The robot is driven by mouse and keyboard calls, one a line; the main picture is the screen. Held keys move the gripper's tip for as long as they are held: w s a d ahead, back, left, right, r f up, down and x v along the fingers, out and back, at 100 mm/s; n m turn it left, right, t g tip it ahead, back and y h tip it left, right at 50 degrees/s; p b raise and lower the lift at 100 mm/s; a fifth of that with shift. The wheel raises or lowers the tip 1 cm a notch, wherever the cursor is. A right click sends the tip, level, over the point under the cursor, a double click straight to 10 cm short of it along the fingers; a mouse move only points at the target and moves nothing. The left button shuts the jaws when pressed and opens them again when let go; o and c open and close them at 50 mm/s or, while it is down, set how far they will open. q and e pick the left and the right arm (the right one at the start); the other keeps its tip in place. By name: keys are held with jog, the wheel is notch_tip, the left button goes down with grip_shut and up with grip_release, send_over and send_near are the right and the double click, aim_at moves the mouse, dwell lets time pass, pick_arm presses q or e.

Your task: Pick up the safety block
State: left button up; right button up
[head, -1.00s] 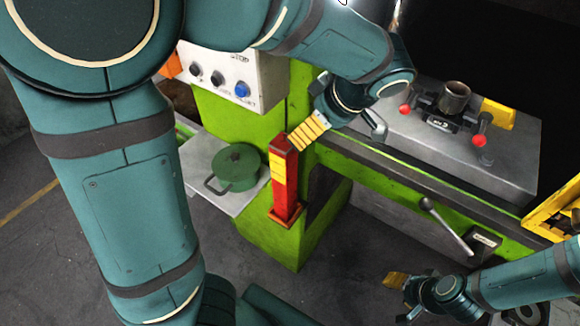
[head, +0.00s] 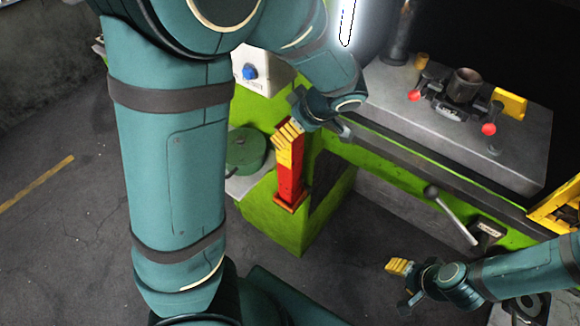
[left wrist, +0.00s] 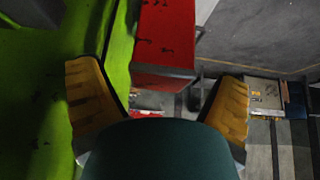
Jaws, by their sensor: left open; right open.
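In the left wrist view, the red block (left wrist: 165,38) shows beyond the gap between the two spread yellow fingers, and nothing is clasped. My right gripper (head: 399,284) is open and empty at lower right, away from the block.
The green press frame (head: 268,222) stands directly behind and beside the block. A green pot (head: 246,150) sits on a shelf to its left, partly behind my left arm. A lever (head: 450,215) sticks out at right. The dark floor in front is clear.

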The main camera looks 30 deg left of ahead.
pick_arm(q)
jog(key=shift+x, duration=0.85)
jog(key=c, duration=1.4)
jog(key=shift+r, duration=0.1)
